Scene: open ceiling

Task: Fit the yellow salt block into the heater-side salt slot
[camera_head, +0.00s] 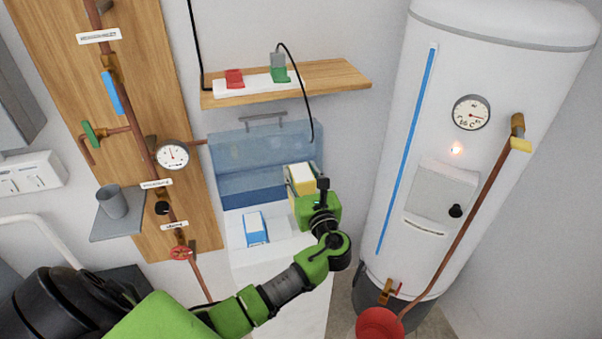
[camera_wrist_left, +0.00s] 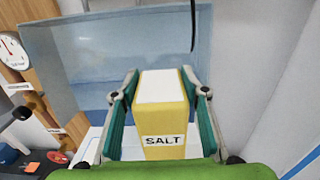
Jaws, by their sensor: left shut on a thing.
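The yellow salt block (camera_head: 301,178) has a white top and a "SALT" label, which shows in the left wrist view (camera_wrist_left: 163,115). My left gripper (camera_head: 306,190) is shut on it, one finger on each side. It holds the block upright at the right front of a white cabinet with a translucent blue lid (camera_head: 262,150). The lid stands raised behind the block. My right gripper is out of view.
A wooden shelf (camera_head: 330,76) with plugs and a hanging black cable is above. A pipe board (camera_head: 130,60) and grey cup (camera_head: 112,201) are left.

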